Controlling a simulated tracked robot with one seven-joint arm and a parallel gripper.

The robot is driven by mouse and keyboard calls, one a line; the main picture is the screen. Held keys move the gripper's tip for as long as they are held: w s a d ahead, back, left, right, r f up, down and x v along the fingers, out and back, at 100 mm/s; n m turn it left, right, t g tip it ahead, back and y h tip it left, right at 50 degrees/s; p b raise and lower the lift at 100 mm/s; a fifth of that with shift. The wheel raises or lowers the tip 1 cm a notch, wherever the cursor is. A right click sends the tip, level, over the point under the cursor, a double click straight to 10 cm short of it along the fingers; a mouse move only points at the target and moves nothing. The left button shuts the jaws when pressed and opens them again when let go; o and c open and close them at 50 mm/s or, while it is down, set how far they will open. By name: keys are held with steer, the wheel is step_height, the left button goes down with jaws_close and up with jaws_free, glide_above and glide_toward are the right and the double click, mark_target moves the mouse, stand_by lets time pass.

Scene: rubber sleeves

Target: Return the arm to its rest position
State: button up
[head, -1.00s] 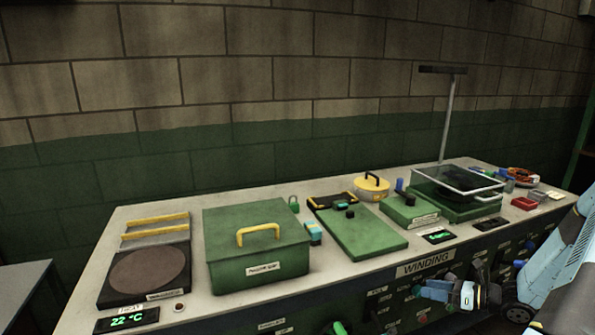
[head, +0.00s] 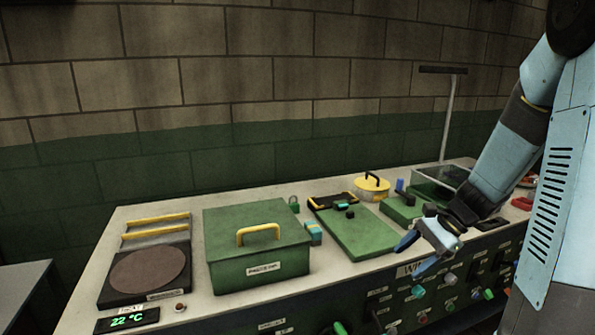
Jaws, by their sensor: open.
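My gripper (head: 418,255) is at the right in the head view, at the end of my pale blue arm (head: 510,155). Its blue-tipped fingers are apart, with nothing seen between them. It points down and left, in front of the bench's front edge near the WINDING label, which it partly covers. My arm comes down from the upper right and hides part of the bench's right end.
The bench (head: 190,317) holds a green box (head: 257,245) with a yellow handle, a hot plate (head: 148,273), a green board (head: 358,235) and a yellow-lidded pot (head: 371,188). Knobs and switches line the bench front. A grey table (head: 22,285) stands at the left.

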steer(key=s+a+r+n+t+h, duration=0.2)
steer(key=s+r+n+h, duration=0.1)
steer(key=s+r+n, duration=0.3)
steer(key=s+a+r+n+t+h, duration=0.1)
steer(key=s+r+n+t+h, duration=0.2)
steer(key=s+r+n, duration=0.4)
step_height(320, 180, up, 4)
steer(key=s+h, duration=0.1)
steer(key=s, duration=0.1)
steer(key=shift+s+a+r+h, duration=0.25)
steer(key=shift+s+a+h, duration=0.05)
steer(key=shift+s+a, duration=0.1)
steer(key=shift+c, duration=0.2)
stand_by(1.1)
